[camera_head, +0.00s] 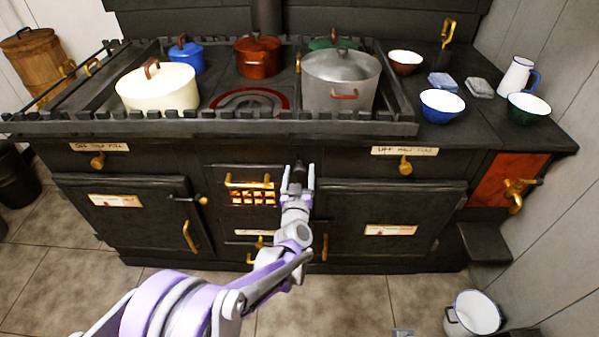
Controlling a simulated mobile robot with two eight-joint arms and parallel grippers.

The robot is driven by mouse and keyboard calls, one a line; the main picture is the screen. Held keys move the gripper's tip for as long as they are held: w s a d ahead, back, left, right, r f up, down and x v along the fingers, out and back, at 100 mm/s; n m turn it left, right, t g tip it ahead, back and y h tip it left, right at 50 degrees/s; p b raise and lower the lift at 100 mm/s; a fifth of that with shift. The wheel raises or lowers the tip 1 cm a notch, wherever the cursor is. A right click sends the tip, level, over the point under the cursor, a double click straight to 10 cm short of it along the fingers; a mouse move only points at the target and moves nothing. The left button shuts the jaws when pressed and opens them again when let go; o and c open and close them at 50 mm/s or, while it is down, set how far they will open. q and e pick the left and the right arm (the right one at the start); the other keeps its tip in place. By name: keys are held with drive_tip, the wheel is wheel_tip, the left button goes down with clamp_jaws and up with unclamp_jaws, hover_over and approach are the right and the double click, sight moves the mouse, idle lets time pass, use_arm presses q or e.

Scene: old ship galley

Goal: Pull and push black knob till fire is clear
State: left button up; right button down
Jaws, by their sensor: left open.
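The black stove has a small firebox grate (253,196) at its front middle, with orange fire glowing behind the bars. A small black knob (299,166) is on the stove front, just right of the grate. My left gripper (298,172) is open, with its fingertips on either side of the knob. I cannot tell whether the fingers touch it. A small grey piece at the bottom edge (402,332) may be the tip of my right gripper; its state does not show.
Pots stand on the railed stove top, including a cream pot (157,88) and a grey pot (340,82). Brass knobs (98,161) and oven door handles (191,237) project from the front. A white bucket (473,313) stands on the floor at right.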

use_arm(q)
drive_tip(key=shift+w, duration=0.3)
clamp_jaws()
idle(1.3)
